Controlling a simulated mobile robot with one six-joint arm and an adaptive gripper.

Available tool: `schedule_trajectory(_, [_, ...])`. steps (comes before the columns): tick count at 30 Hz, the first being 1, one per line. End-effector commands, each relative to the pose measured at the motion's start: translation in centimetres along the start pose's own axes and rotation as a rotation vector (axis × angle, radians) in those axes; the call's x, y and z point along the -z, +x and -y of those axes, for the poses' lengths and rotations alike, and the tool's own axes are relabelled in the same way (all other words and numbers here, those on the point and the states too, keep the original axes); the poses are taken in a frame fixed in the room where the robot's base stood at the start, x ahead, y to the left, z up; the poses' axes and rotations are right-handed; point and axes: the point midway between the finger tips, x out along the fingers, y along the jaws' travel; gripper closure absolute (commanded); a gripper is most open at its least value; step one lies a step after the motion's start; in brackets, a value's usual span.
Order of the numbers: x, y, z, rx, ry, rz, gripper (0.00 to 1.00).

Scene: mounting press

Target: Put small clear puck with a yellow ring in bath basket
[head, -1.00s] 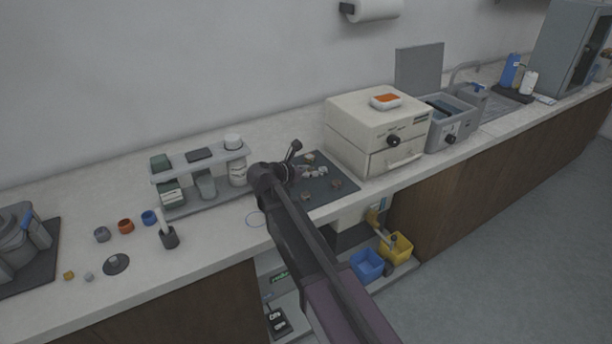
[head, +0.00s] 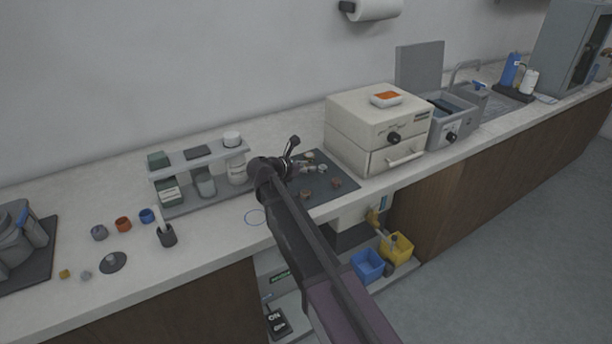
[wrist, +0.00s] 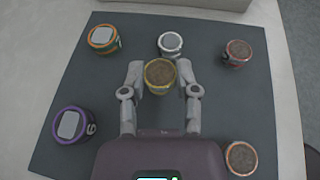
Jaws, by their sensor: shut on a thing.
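The small clear puck with a yellow ring (wrist: 160,75) is between the two fingertips of my gripper (wrist: 160,80) in the wrist view. The fingers are shut on its sides, and its top looks brown. I cannot tell whether it touches the dark mat or hangs just above it. In the head view my gripper (head: 291,166) is over the mat, and the held puck is hard to make out. The grey bath (head: 437,132) stands open to the right of the cream oven, with a dark basket (head: 441,107) partly visible inside.
Other pucks stand around the held one on the mat (wrist: 215,105): orange-ringed (wrist: 103,39), white-ringed (wrist: 171,43), red-ringed (wrist: 238,52) and purple-ringed (wrist: 72,124). The cream oven (head: 372,125) stands between the mat and the bath. A rack (head: 200,172) is left of my gripper.

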Motion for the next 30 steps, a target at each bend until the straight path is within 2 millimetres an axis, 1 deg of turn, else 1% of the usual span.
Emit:
schedule_trajectory(1, [0.9,0.3,0.0,0.000,0.000,0.000,0.92])
schedule_trajectory(6, [1.9,0.8,0.0,0.000,0.000,0.000,0.92])
schedule_trajectory(19, [2.0,0.8,0.0,0.000,0.000,0.000,0.92])
schedule_trajectory(25, [2.4,1.0,0.0,0.000,0.000,0.000,0.92])
schedule_trajectory(26, [2.3,0.9,0.0,0.000,0.000,0.000,0.51])
schedule_trajectory(27, [2.3,0.9,0.0,0.000,0.000,0.000,0.39])
schedule_trajectory(28, [2.3,0.9,0.0,0.000,0.000,0.000,0.30])
schedule_trajectory(29, [2.3,0.9,0.0,0.000,0.000,0.000,0.26])
schedule_trajectory(30, [2.3,0.9,0.0,0.000,0.000,0.000,0.26])
